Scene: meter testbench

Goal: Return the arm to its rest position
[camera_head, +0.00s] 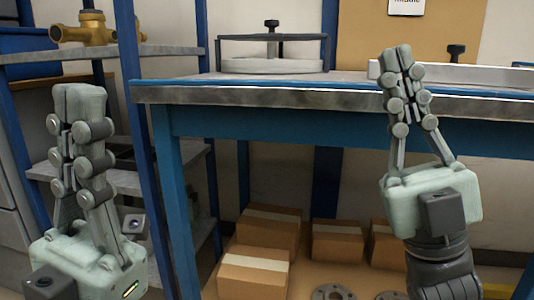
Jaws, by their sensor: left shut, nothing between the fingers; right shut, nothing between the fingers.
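My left gripper (79,92) points upward at the lower left, in front of the grey shelves, with its fingers together and nothing between them. My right gripper (397,53) points upward at the right, its closed fingertips overlapping the front edge of the workbench in the picture. It also holds nothing. Most of both arms lies below or outside the picture.
A blue workbench (300,97) with a grey top spans the middle and right. A round clamp fixture (270,64) stands on it. A brass valve (88,30) sits on the left shelf. Cardboard boxes (268,232) and flanges (332,292) lie under the bench.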

